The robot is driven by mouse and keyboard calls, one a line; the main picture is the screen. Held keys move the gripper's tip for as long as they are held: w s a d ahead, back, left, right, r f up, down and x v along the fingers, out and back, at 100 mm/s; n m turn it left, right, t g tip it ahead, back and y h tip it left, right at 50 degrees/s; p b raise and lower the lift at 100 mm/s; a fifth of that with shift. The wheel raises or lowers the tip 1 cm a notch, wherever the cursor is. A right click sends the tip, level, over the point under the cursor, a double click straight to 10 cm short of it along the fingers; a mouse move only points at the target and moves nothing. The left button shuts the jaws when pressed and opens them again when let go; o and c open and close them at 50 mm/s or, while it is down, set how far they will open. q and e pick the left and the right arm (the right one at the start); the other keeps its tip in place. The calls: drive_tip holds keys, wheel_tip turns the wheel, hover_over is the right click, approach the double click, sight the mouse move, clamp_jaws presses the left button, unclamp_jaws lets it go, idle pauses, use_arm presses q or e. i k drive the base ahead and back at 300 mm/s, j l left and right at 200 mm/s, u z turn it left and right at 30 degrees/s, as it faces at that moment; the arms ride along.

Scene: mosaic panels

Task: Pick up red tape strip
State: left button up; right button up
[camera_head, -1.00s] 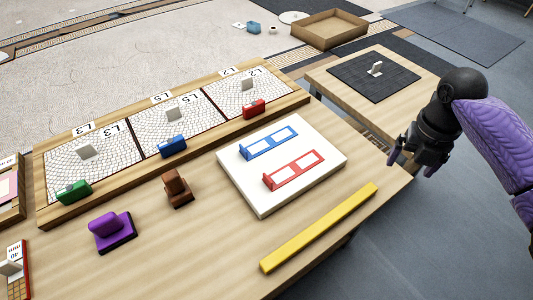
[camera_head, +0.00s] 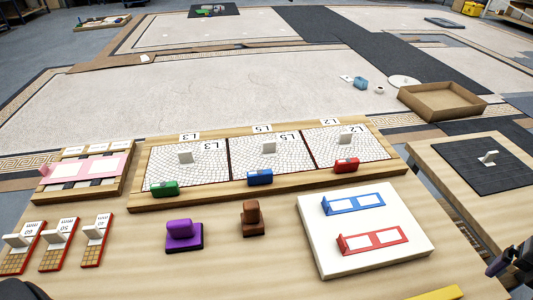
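A flat red frame with two pale windows (camera_head: 343,246) lies on the white board (camera_head: 316,258), in front of a similar blue frame (camera_head: 353,204). A small red block (camera_head: 346,165) sits at the front edge of the wooden panel tray under the L2 section. I cannot tell for certain which is the red tape strip. My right gripper (camera_head: 508,274) is at the lower right edge, partly cut off, apart from both red things, with its fingers spread and nothing seen between them. A dark part of mine fills the lower left corner; my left gripper is not clearly seen.
Green (camera_head: 164,188) and blue (camera_head: 260,177) blocks sit along the tray (camera_head: 140,202). Purple (camera_head: 183,235) and brown (camera_head: 251,217) handled blocks stand in front. Red-edged pieces lie left. A yellow bar (camera_head: 441,293) is at the bottom. A side table (camera_head: 433,166) stands right.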

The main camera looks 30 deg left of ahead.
sight(355, 244)
drive_tip(key=k+j+u, duration=0.1)
drive_tip(key=u, duration=0.3)
drive_tip(key=k+j+u, duration=0.1)
drive_tip(key=j+u, duration=0.25)
